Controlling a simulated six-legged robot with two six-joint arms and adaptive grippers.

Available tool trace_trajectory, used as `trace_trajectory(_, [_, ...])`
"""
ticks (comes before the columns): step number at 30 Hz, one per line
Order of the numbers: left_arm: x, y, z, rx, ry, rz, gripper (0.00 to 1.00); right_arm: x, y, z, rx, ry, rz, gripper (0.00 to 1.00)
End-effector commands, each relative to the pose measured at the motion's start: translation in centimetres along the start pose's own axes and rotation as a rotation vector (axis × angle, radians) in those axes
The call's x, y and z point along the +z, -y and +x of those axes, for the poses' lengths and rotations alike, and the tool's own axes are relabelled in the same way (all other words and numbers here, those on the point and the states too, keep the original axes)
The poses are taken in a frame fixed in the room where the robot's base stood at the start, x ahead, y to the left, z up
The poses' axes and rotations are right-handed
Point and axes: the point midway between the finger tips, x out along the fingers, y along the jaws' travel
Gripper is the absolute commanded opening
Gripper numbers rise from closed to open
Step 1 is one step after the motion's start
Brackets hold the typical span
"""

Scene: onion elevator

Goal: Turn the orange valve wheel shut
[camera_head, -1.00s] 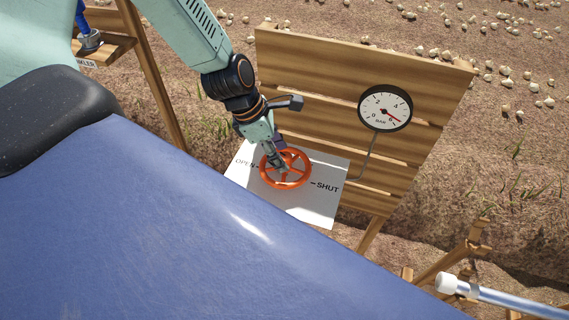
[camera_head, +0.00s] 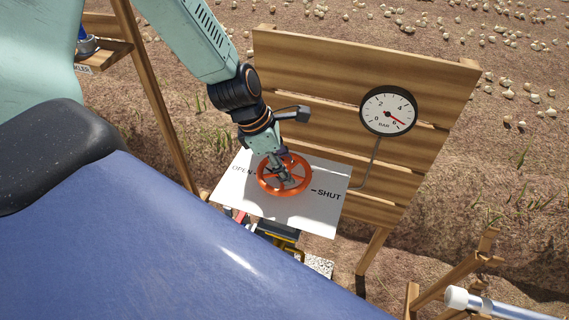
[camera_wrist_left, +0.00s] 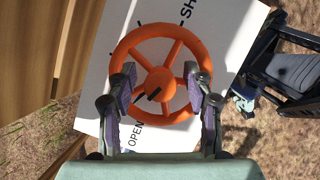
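The orange valve wheel (camera_head: 285,196) sits on a white plate (camera_head: 325,222) marked OPEN at the left and SHUT at the right. My left gripper (camera_head: 284,178) comes down over the wheel from above. In the left wrist view the wheel (camera_wrist_left: 128,51) fills the middle, and the gripper's fingers (camera_wrist_left: 160,78) are spread apart, one on each side of the hub. Their tips overlap the wheel; I cannot tell whether they touch it. A round pressure gauge (camera_head: 388,110) has its red needle pointing close to 6. My right gripper is in neither view.
A slatted wooden board (camera_head: 330,62) stands behind the plate and carries the gauge. A wooden post (camera_head: 155,95) stands at the left. A white-ended pipe (camera_head: 490,303) on wooden supports lies at the lower right. Pale onions are scattered on the soil beyond.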

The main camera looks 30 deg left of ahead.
Motion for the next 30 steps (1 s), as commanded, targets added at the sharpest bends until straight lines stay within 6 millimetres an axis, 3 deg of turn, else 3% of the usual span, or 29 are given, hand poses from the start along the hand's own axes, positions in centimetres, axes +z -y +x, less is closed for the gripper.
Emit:
trace_trajectory(17, [-0.02, 0.03, 0.01, -0.001, 0.000, -0.001, 0.01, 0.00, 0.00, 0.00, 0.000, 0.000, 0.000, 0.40])
trace_trajectory(30, [-0.03, -0.03, 0.04, -0.033, 0.000, 0.077, 0.00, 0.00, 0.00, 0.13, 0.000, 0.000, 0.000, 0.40])
